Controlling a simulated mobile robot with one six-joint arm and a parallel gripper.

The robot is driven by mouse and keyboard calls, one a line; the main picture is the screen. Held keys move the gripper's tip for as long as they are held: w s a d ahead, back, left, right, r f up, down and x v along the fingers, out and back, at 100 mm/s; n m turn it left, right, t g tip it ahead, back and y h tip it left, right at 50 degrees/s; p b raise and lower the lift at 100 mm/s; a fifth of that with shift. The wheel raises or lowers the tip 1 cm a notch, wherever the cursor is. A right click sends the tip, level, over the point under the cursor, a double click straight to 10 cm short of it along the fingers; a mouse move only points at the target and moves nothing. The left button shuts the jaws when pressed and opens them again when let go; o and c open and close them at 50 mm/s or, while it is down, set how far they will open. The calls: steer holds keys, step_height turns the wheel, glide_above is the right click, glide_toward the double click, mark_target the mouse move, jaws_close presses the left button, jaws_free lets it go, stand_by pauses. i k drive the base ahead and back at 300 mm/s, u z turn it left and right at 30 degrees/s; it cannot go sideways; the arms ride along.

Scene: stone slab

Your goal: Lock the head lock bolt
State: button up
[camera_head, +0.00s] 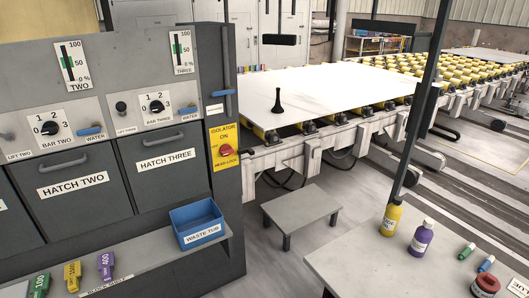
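A blue horizontal handle (222,93) sits on the right end of the grey cabinet, crossing an upright grey bar. The small white label (215,108) beneath it is too small to read. Below is a yellow isolator panel (223,148) marked ON, with a red knob (227,150) and small lettering at its foot that seems to say head lock. I cannot tell for sure which part is the head lock bolt or whether it is locked. My gripper is not in view.
The grey cabinet has hatch two (73,178) and hatch three (165,155). A blue waste tub (197,222) sits on its front shelf. A white slab (330,90) bears a black cone-shaped piece (278,101). A low grey step (300,207) and a bottle table (375,255) flank open floor.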

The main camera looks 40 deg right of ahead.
mark_target(247, 149)
steer(key=z, duration=1)
steer(key=k, duration=0.9)
steer(key=i, duration=0.7)
steer(key=z, duration=0.05)
